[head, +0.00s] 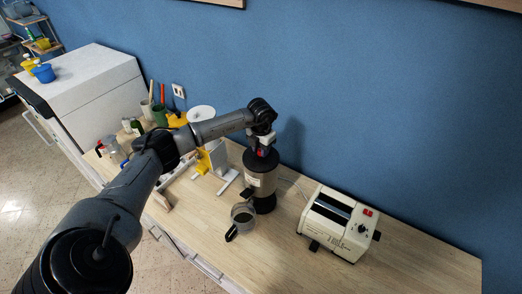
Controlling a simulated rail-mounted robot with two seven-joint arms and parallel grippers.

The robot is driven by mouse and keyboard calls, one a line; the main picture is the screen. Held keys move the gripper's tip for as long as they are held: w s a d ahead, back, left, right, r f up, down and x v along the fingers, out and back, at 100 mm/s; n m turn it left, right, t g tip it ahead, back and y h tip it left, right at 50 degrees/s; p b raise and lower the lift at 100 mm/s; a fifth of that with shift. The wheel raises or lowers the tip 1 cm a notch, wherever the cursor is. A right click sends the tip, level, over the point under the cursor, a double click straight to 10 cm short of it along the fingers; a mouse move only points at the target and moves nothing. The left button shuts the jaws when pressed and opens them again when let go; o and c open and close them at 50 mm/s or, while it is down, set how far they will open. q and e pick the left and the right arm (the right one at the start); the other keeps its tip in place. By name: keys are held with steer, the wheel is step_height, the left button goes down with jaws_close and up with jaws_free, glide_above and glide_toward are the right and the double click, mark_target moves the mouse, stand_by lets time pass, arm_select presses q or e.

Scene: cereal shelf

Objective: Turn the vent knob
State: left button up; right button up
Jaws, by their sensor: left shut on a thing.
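A silver and black cylindrical appliance (262,182) stands upright on the wooden counter, near the blue wall. My left arm crosses the picture from the lower left. My right gripper is not in view.
A metal mug (242,216) with dark liquid stands just in front of the appliance. A cream toaster-like machine (338,222) stands to the right. Bottles, a green utensil pot (160,116) and yellow items crowd the left. The counter's right end (430,262) is clear.

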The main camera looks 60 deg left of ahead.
arm_select(q)
steer(key=m+b, duration=0.2)
steer(key=m, duration=0.1)
steer(key=shift+f+m, duration=0.1)
steer(key=shift+m, duration=0.2)
steer(key=m+b, duration=0.2)
steer(key=m, duration=0.2)
steer(key=shift+m+b, duration=0.3)
steer(key=m+b, duration=0.1)
steer(key=m, duration=0.3)
steer(key=shift+m+b, duration=0.6)
steer(key=shift+m, duration=1.8)
steer(key=shift+r, duration=0.2)
steer(key=o, duration=0.9)
steer(key=shift+f, duration=0.1)
steer(key=shift+o, duration=0.2)
